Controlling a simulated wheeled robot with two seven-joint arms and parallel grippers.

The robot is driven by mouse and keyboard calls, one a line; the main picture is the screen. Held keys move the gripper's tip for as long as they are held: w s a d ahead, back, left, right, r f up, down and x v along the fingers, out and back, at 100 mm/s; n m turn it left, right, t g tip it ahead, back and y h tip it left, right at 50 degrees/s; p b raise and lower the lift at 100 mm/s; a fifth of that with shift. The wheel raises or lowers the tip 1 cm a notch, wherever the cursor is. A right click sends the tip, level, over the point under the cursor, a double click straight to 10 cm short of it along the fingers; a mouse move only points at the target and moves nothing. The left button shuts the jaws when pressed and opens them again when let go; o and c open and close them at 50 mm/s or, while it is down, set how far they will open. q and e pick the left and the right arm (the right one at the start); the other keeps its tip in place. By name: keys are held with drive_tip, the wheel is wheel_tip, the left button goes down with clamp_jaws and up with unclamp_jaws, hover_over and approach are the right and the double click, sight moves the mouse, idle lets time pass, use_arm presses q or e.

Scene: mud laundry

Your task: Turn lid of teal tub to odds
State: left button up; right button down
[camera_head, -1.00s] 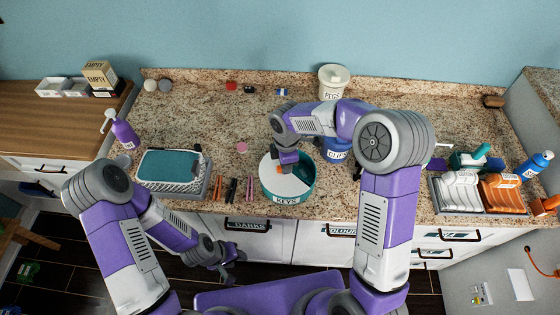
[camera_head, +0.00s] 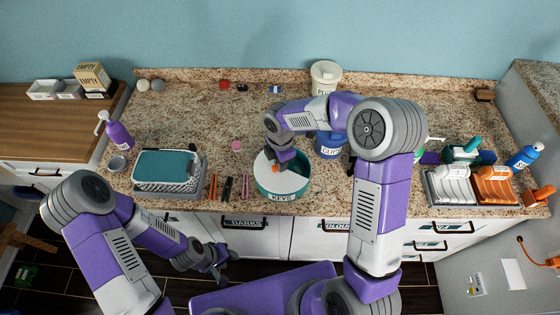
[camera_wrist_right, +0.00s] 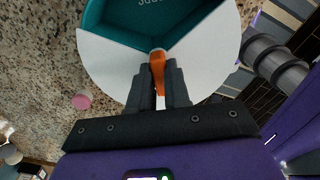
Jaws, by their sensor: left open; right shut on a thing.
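The teal tub (camera_head: 283,196) stands on the counter, its front label reading KEYS. Its round white lid (camera_head: 286,183) has a wedge-shaped opening, which shows the teal inside at the back right in the head view. My right gripper (camera_head: 277,166) is over the lid and shut on its orange handle (camera_wrist_right: 158,72). In the right wrist view the fingers (camera_wrist_right: 159,95) pinch this handle, with white lid (camera_wrist_right: 108,68) on both sides of the opening. Lettering inside the tub is cut off at the top edge. My left gripper (camera_head: 222,270) is open and empty, low in front of the drawers.
A blue tub (camera_head: 329,147) stands right of the teal tub, partly behind my right arm, and a white tub (camera_head: 326,78) at the back. Pens (camera_head: 228,188) and a grey tray with a teal-topped basket (camera_head: 166,168) lie left. Racks (camera_head: 452,188) stand right.

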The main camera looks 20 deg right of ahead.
drive_tip(key=c, duration=1.1)
unclamp_jaws()
wheel_tip(320, 180, up, 8)
drive_tip(key=shift+f+p, duration=0.15)
drive_tip(key=shift+p, duration=0.15)
